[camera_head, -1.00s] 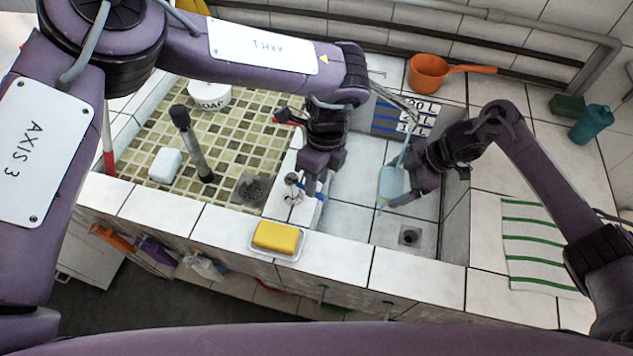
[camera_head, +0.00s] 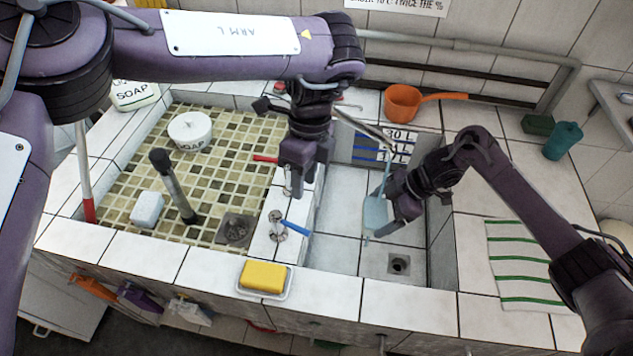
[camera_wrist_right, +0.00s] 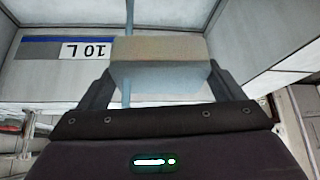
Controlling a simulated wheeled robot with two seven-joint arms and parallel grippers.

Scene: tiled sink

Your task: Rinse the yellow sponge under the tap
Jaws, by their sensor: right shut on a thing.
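The yellow sponge (camera_head: 263,276) lies in a white dish (camera_head: 243,289) on the front ledge, apart from both grippers. My right gripper (camera_head: 393,213) is over the right basin, shut on a light-blue sponge-like block (camera_head: 375,212). In the right wrist view this block (camera_wrist_right: 160,75) has a beige face and sits between the fingers. A thin blue line, seemingly water, runs from the tap spout (camera_head: 372,126) to the block. My left gripper (camera_head: 303,190) hangs over the divider near the blue tap lever (camera_head: 296,228) and red lever (camera_head: 265,158); its jaw opening is unclear.
The right basin has a drain (camera_head: 399,264) and a level scale (camera_head: 384,147) on its back wall. The left mosaic basin holds a white block (camera_head: 147,208), a dark-topped post (camera_head: 172,185) and a soap tub (camera_head: 190,131). An orange dipper (camera_head: 403,102) stands behind.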

